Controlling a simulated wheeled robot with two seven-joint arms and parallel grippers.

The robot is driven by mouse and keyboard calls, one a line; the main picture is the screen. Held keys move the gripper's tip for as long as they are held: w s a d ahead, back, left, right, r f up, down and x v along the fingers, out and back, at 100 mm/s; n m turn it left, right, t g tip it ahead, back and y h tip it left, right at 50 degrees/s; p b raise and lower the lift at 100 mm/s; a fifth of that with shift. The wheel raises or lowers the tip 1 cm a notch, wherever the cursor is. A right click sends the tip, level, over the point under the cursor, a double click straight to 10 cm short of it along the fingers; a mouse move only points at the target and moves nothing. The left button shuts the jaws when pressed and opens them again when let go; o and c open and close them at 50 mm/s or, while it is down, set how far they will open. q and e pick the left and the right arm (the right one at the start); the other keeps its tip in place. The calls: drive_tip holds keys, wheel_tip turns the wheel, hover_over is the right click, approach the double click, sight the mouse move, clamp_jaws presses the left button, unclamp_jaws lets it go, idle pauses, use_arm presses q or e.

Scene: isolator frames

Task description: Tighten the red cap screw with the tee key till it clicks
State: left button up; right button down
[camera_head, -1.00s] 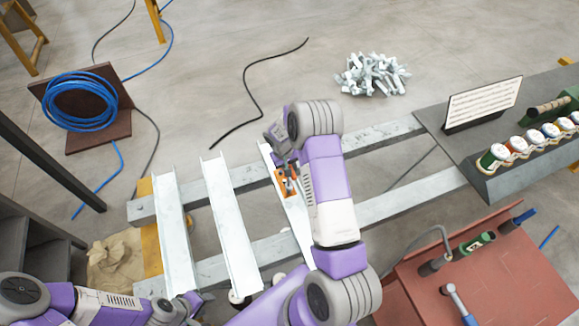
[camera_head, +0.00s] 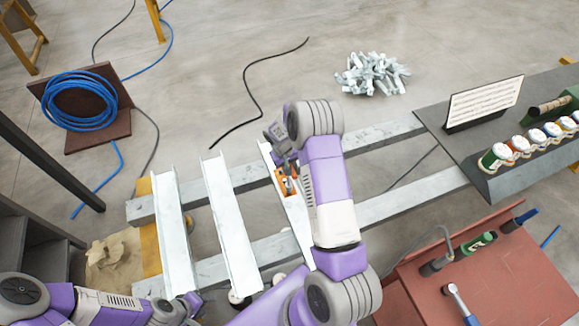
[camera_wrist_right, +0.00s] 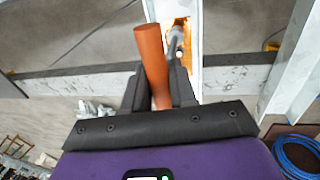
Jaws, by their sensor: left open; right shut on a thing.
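My right gripper (camera_wrist_right: 160,92) is shut on the orange handle of the tee key (camera_wrist_right: 150,48); the handle sticks up between its fingers. A grey rod-like part (camera_wrist_right: 176,42) stands just beyond, over an orange-yellow fitting in a white channel. In the head view this orange fitting (camera_head: 282,187) sits on the right-hand channel beam (camera_head: 297,213), just below my right gripper. I cannot make out the red cap screw or whether the key sits on it. My left gripper (camera_head: 186,309) is open and empty at the bottom left, near the ends of the beams.
Two more white channel beams (camera_head: 232,235) lie to the left across grey rails (camera_head: 395,206). A dark bench with colored spools (camera_head: 497,155) stands at right, a red tool table (camera_head: 505,275) at lower right.

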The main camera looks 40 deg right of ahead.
drive_tip(key=shift+f+b, duration=1.05)
drive_tip(key=shift+f, duration=0.1)
idle(0.5)
drive_tip(key=m+y+b, duration=0.1)
drive_tip(key=m, duration=0.5)
drive_tip(key=m+g+y+b, duration=0.1)
drive_tip(key=m, duration=0.6)
drive_tip(key=w+m+y+b, duration=0.1)
drive_tip(key=m+b, duration=0.1)
drive_tip(key=m, duration=0.4)
drive_tip(key=shift+a, duration=0.2)
drive_tip(key=shift+r, duration=0.1)
drive_tip(key=shift+r+p, duration=0.7)
drive_tip(key=shift+r, duration=0.3)
